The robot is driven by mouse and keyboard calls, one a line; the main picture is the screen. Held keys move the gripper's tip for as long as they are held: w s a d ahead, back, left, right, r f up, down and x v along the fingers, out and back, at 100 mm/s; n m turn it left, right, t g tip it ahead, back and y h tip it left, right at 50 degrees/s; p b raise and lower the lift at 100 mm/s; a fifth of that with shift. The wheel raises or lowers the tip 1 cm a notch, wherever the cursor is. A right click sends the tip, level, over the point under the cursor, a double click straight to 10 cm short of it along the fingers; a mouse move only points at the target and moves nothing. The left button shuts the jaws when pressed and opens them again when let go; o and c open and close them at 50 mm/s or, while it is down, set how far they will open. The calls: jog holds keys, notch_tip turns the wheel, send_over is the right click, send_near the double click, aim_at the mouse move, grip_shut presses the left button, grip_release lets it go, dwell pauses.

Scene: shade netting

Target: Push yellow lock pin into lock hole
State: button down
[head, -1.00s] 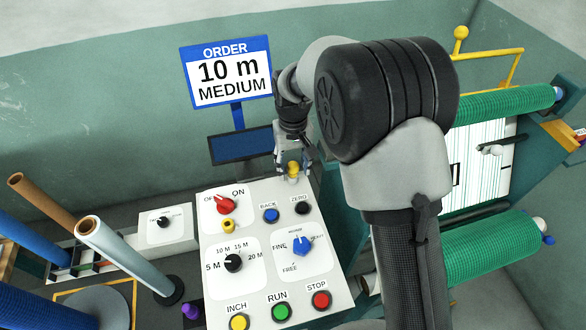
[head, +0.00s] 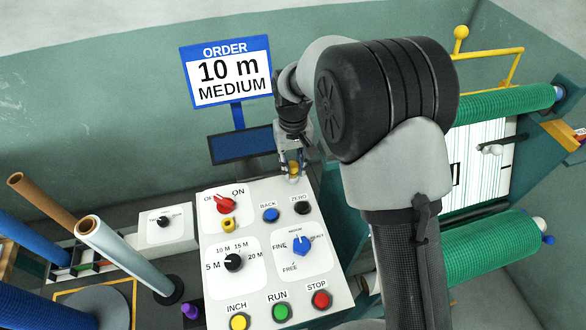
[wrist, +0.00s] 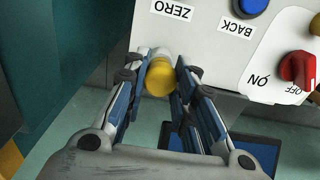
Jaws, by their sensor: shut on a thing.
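The yellow lock pin (head: 294,169) is at the far edge of the white control panel, near the ZERO button. In the wrist view its round yellow head (wrist: 158,82) shows with a pale part behind it. My gripper (head: 292,171) points down at it, with a finger on each side, shut on it. The wrist view shows the fingers (wrist: 160,78) on either side of the pin's head. I cannot make out the lock hole; the pin and fingers cover that spot. A yellow ring-like part (head: 228,225) sits below the red switch.
The panel (head: 262,205) carries the red OFF/ON switch (head: 226,205), blue BACK (head: 270,215) and black ZERO (head: 301,208) buttons, and more knobs. A dark screen (head: 240,146) stands behind. Green net rolls (head: 500,105) are at right.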

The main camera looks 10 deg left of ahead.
aim_at(293, 164)
jog(key=shift+r+p, duration=0.65)
jog(key=shift+r, duration=0.15)
jog(key=shift+r+p, duration=1.45)
jog(key=shift+r, duration=0.45)
jog(key=shift+r+p, duration=1.5)
jog(key=shift+r, duration=0.5)
